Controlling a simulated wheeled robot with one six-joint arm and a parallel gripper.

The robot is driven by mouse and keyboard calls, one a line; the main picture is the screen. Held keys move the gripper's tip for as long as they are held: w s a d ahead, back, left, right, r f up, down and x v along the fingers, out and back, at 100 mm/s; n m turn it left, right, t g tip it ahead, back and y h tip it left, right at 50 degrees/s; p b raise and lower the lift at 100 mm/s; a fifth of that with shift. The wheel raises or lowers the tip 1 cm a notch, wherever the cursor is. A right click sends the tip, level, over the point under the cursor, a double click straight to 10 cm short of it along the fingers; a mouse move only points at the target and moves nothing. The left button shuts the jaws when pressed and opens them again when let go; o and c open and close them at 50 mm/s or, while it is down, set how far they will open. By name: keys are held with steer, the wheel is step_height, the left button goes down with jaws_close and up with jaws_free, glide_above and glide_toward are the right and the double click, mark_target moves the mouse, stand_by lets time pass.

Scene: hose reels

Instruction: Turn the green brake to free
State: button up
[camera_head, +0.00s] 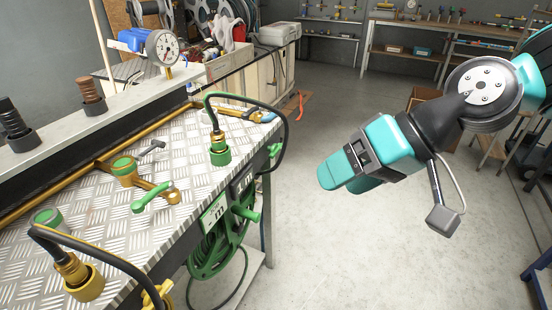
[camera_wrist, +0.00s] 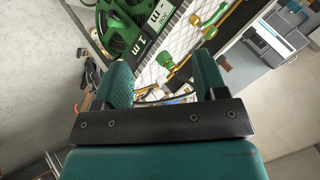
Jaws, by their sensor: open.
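The green reel (camera_wrist: 123,30) also shows at the top of the wrist view. My gripper (camera_head: 342,180) is open and empty, in the air to the right of the bench, well apart from the reel. Its two teal fingers (camera_wrist: 163,82) are spread in the wrist view, with the bench beyond them.
The tread-plate bench top (camera_head: 110,213) carries a green lever valve (camera_head: 155,197), a green hose coupling (camera_head: 219,150) and a yellow coupling (camera_head: 82,280) with black hose. A pressure gauge (camera_head: 163,47) stands behind. The grey floor (camera_head: 310,240) right of the bench is clear.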

steer(key=w+a+f+m+t+y+b, duration=0.2)
steer(key=w+a+f+m+y+b, duration=0.15)
steer(key=w+f, duration=0.45)
steer(key=m+t+b, duration=0.2)
steer(key=m+t, duration=0.7)
steer(key=m, duration=0.2)
glide_toward(278, 152)
steer(key=shift+y, duration=0.45)
steer(key=p+x, duration=0.1)
steer(key=x, duration=0.2)
steer(key=p+x, duration=0.1)
steer(key=x, duration=0.2)
steer(key=p+x, duration=0.1)
steer(key=x, duration=0.2)
steer(key=shift+w+f, duration=0.3)
steer(key=shift+w, duration=0.2)
steer(key=c, duration=0.8)
